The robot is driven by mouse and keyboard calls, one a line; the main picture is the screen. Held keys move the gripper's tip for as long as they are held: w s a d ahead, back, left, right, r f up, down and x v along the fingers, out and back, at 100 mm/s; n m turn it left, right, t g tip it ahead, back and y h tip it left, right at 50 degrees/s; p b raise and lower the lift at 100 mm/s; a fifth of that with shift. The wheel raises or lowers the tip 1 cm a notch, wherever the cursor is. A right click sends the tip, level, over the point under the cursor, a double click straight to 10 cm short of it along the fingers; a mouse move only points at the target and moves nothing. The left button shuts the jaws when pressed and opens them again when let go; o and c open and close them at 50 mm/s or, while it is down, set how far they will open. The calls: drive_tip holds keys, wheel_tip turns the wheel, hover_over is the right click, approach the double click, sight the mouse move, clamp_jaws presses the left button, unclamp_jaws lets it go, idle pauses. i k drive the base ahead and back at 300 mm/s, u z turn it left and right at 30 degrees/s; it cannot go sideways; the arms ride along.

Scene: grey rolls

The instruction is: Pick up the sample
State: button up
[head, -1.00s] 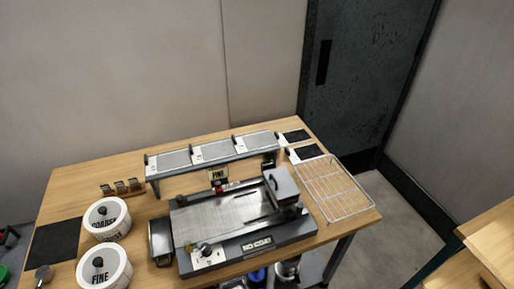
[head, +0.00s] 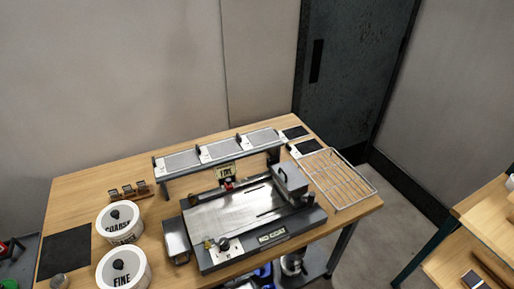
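Nothing in view is clearly marked as the sample. Several small dark and metallic pieces stand in a wooden holder (head: 131,191) at the left of the wooden bench (head: 85,195). A small dark piece (head: 472,279) lies on another wooden table (head: 489,229) at the lower right edge; it is too small to identify. My gripper is not in view.
A machine labelled NO COAT (head: 240,225) fills the bench's middle, with a raised shelf (head: 217,155) behind it. White tubs labelled COARSE (head: 117,222) and FINE (head: 123,270) stand at left. A wire rack (head: 338,180) lies at right. Grey floor (head: 395,205) separates the tables.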

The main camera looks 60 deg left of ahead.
sight(259, 139)
drive_tip(key=k, duration=1.7)
drive_tip(key=u, duration=1.7)
drive_tip(key=i, duration=1.05)
drive_tip(key=z, duration=0.05)
